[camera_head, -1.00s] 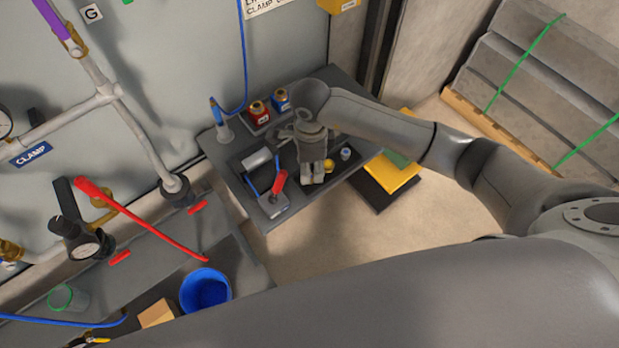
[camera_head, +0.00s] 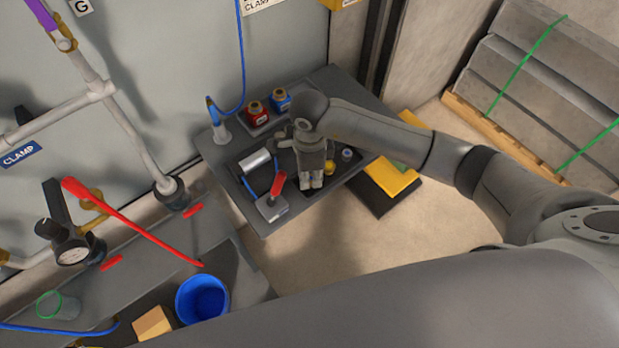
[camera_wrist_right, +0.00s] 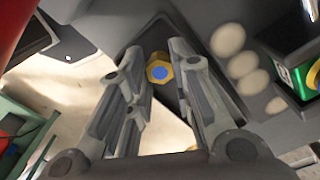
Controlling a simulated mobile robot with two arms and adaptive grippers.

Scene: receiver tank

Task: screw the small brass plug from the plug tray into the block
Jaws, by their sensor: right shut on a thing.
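The plug's lower part is hidden. In the head view the gripper hides the held plug. A yellow round piece (camera_head: 330,168) and a small grey piece with a bluish top (camera_head: 347,154) are just right of the gripper. I cannot tell which thing is the block. My left gripper is out of view.
A blue bucket (camera_head: 202,298) is at lower left.

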